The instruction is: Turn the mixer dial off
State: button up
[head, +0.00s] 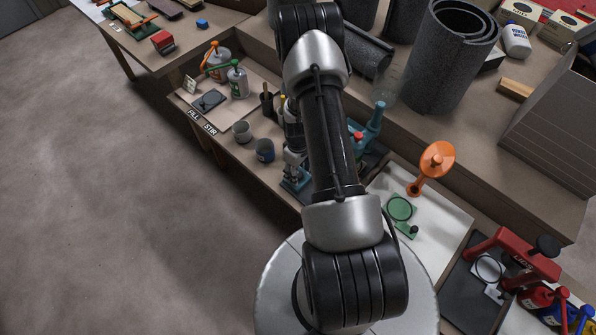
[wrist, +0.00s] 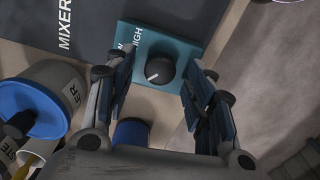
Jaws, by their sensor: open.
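The mixer dial (wrist: 160,69) is a round black knob with a white pointer line, on a teal panel (wrist: 187,49) beside a dark mat lettered MIXER. The word HIGH and part of another word show on the panel. The pointer mark is on the knob's lower left in the wrist view. My gripper (wrist: 160,92) is open, with one finger on each side of the dial and apart from it. In the head view the gripper (head: 292,180) is partly hidden by my arm, above a teal mixer (head: 372,128); the dial is hidden there.
A blue cup (wrist: 131,132) stands between my fingers' bases in the wrist view. A blue-topped tub (wrist: 30,108) is at left. In the head view, grey cups (head: 243,131) stand left of my gripper, and an orange tool (head: 435,162) stands right. Open floor lies left.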

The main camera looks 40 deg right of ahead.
notch_tip(320, 180, up, 11)
dwell(0.3)
jog(key=shift+r, duration=0.1)
dwell(0.4)
jog(key=a+r+t, duration=0.1)
jog(key=a+r, duration=0.5)
jog(key=r, duration=0.5)
jog(key=a+r+t, duration=0.1)
jog(key=a+r, duration=0.5)
jog(key=r, duration=0.6)
jog(key=s+a+r+m+t, duration=0.2)
jog(key=s+a+r, duration=0.9)
jog(key=s, duration=0.3)
jog(key=shift+s+a+r+t, duration=0.3)
jog(key=shift+s+r, duration=0.05)
jog(key=shift+s, duration=0.05)
jog(key=shift+c, duration=0.3)
